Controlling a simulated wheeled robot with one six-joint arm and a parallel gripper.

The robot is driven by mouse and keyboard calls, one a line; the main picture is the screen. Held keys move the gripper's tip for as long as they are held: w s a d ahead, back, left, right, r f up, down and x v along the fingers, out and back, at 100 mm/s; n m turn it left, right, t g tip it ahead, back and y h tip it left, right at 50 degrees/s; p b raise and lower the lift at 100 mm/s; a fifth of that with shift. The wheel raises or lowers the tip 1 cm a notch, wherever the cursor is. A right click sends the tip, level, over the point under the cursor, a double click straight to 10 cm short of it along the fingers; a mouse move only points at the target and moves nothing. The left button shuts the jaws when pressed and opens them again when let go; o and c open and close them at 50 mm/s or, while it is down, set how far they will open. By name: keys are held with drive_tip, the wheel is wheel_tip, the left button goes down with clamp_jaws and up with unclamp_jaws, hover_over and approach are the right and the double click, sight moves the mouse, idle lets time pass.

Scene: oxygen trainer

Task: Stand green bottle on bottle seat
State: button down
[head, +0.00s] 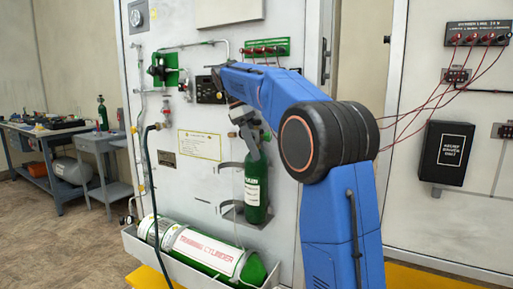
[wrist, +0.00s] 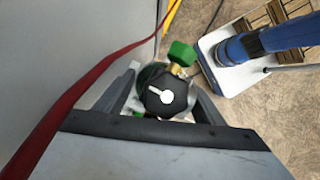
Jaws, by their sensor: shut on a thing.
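In the wrist view my gripper (wrist: 162,105) has a finger on each side of the bottle's dark round valve top (wrist: 160,98), and a green knob sticks out above. The bottle seat (head: 231,212) is a small grey bracket low on the panel, at the bottle's base. I cannot tell whether the base touches it.
A large green and white training cylinder (head: 205,250) lies in a tray below the seat. Curved grey clips (head: 227,168) stick out beside the bottle. A dark hose (head: 148,190) hangs at left. A grey side table (head: 98,145) carries another green bottle (head: 102,113).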

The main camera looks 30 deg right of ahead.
drive_tip(key=shift+r, duration=0.1)
idle(0.3)
drive_tip(key=shift+c, duration=2)
unclamp_jaws()
